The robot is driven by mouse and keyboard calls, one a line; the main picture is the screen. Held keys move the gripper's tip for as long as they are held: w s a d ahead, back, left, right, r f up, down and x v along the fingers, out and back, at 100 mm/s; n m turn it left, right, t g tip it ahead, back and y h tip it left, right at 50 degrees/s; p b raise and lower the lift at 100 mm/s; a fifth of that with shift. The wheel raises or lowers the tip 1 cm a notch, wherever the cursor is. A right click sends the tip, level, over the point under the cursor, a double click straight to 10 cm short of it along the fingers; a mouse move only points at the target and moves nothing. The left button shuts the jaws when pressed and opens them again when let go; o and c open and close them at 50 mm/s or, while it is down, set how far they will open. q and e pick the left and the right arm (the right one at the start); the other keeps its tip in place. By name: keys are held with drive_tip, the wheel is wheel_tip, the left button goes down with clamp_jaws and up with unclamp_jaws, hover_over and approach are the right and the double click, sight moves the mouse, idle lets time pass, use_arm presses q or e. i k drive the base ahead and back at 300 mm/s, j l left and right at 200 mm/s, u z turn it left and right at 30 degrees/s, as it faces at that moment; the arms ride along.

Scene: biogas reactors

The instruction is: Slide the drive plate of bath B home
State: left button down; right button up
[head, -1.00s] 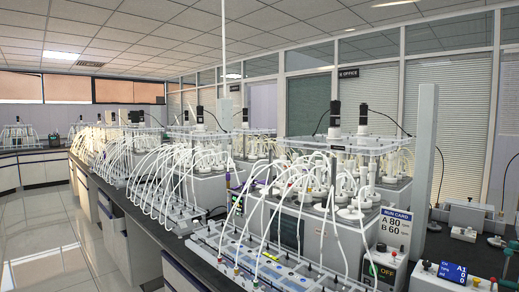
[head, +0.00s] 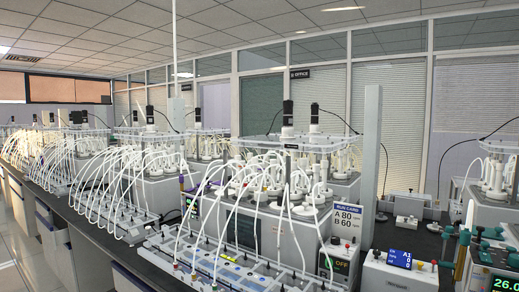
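Neither of my grippers shows in the head view. A grey water bath (head: 232,222) stands on the dark bench near the middle, with several white-capped bottles and white tubes on top. Above it is a clear plate (head: 268,142) with black-topped motors (head: 288,112). Another bath (head: 492,207) with white-capped vessels stands at the right. I cannot read which bath is B, and no drive plate can be picked out for certain. A run card (head: 345,221) reads A 80, B 60.
A controller (head: 338,262) reads OFF. A white box (head: 398,270) with a blue display sits right of it. A valve block (head: 215,265) with tubes lies in front. A tall grey post (head: 371,145) rises behind. Teal-knobbed fittings (head: 470,240) crowd the right edge. Floor shows at far left.

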sight(288, 138)
drive_tip(key=i+j+z, duration=0.2)
drive_tip(key=j, duration=0.15)
drive_tip(key=i+j+z, duration=0.2)
drive_tip(key=j, duration=0.2)
drive_tip(key=j+z, duration=0.2)
drive_tip(key=j, duration=0.2)
drive_tip(key=i+j+z, duration=0.2)
drive_tip(key=j, duration=0.25)
drive_tip(key=k+l, duration=0.05)
drive_tip(key=k, duration=0.05)
